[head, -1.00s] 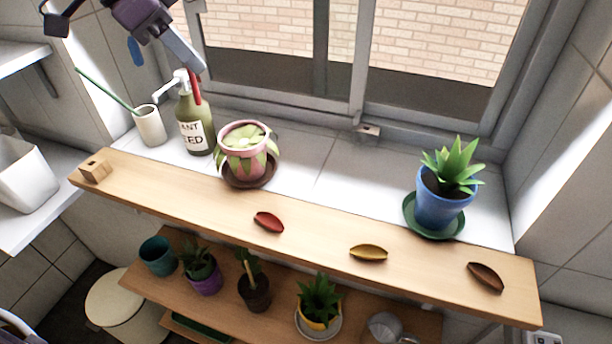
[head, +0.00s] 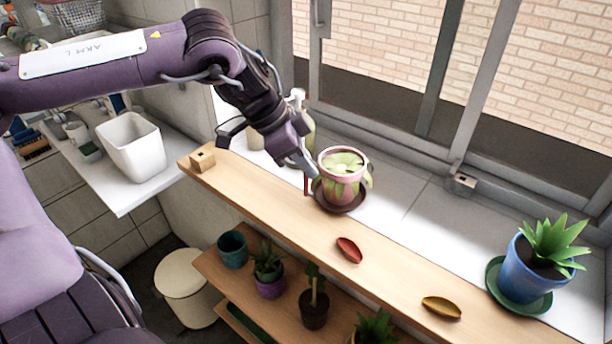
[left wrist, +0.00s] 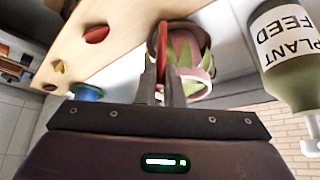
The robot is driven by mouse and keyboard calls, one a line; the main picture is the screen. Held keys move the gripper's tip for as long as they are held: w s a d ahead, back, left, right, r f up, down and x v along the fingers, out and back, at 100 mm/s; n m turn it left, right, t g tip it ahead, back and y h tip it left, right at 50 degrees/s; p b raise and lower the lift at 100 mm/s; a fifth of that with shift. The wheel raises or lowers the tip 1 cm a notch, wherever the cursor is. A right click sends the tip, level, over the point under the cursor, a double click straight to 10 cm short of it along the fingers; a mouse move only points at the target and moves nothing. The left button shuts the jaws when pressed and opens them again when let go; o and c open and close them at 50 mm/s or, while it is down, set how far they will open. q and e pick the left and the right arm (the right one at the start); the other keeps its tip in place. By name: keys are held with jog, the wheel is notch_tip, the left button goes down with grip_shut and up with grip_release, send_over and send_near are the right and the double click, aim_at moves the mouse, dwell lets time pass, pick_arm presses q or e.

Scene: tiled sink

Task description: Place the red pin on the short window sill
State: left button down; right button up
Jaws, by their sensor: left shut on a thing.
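My left gripper (head: 297,165) comes in from the left and is shut on the red pin (head: 306,184). The thin pin hangs down from the fingertips, just left of the pink pot (head: 341,168) and over the back edge of the long wooden board (head: 275,213). In the left wrist view, the pin (left wrist: 162,50) stands between the fingers, in front of the pot. I cannot tell whether its tip touches anything. The white tiled sill (head: 405,228) runs behind the board, under the window. My right gripper is not in view.
The plant feed bottle (left wrist: 290,55) is close beside the gripper. A small wooden block (head: 202,161), a red dish (head: 348,250) and a yellow dish (head: 441,307) lie on the board. A blue pot (head: 530,268) stands at right. The board is clear between block and red dish.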

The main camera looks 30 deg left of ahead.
aim_at(306, 182)
pick_arm(q)
notch_tip(306, 182, down, 4)
jog(key=shift+s+r+p, duration=0.1)
jog(key=shift+r+p, duration=0.1)
jog(key=shift+p, duration=0.15)
jog(key=shift+a+f, duration=0.1)
jog(key=shift+f, duration=0.25)
jog(key=shift+f, duration=0.1)
jog(key=c, duration=1.6)
grip_release()
jog(key=shift+o, duration=0.2)
